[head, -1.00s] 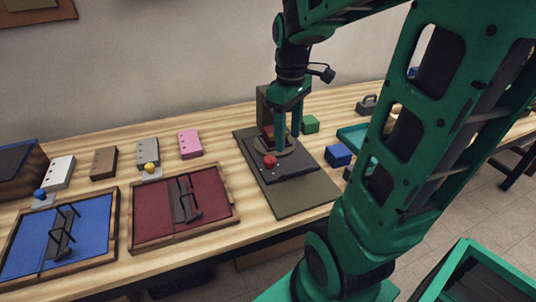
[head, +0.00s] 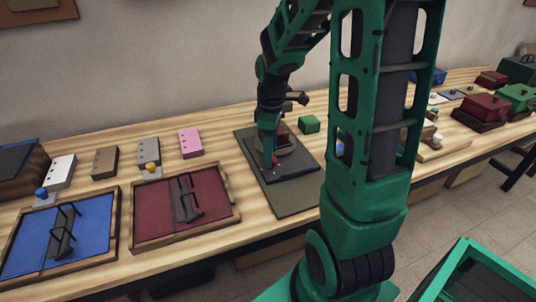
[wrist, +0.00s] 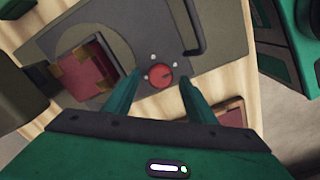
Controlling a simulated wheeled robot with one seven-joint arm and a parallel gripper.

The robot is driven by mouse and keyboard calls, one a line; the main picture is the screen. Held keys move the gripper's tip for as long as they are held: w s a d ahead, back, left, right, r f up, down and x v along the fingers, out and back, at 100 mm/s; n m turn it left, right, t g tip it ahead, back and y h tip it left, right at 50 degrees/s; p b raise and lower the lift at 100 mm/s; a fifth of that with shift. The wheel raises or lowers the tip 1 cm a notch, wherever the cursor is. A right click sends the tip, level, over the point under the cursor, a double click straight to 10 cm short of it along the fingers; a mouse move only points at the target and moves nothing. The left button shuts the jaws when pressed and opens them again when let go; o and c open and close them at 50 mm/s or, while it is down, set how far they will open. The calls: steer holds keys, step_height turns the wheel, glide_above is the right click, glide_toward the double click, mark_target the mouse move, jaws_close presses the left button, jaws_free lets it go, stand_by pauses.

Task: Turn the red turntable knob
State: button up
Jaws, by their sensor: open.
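The red turntable knob (wrist: 161,76) is a round red disc with a dark mark, set on a dark grey plate (wrist: 205,15). Small pale dots surround it. In the wrist view my gripper (wrist: 160,76) is open, with one green finger on each side of the knob; I cannot tell whether either finger touches it. In the head view my gripper (head: 269,162) points down over the front of the dark turntable base (head: 300,165), and the knob is mostly hidden. A red block (wrist: 90,72) sits on the round turntable platter (wrist: 120,40).
A green block (head: 309,124) stands right of the base. A red-covered tray (head: 160,210) with a black handle and a blue-covered tray (head: 30,245) lie to the left. A pink block (head: 190,143) stands at the back. Bare table shows between them.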

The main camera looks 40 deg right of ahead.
steer(key=shift+f, duration=0.75)
steer(key=c, duration=1)
steer(key=shift+c, duration=0.2)
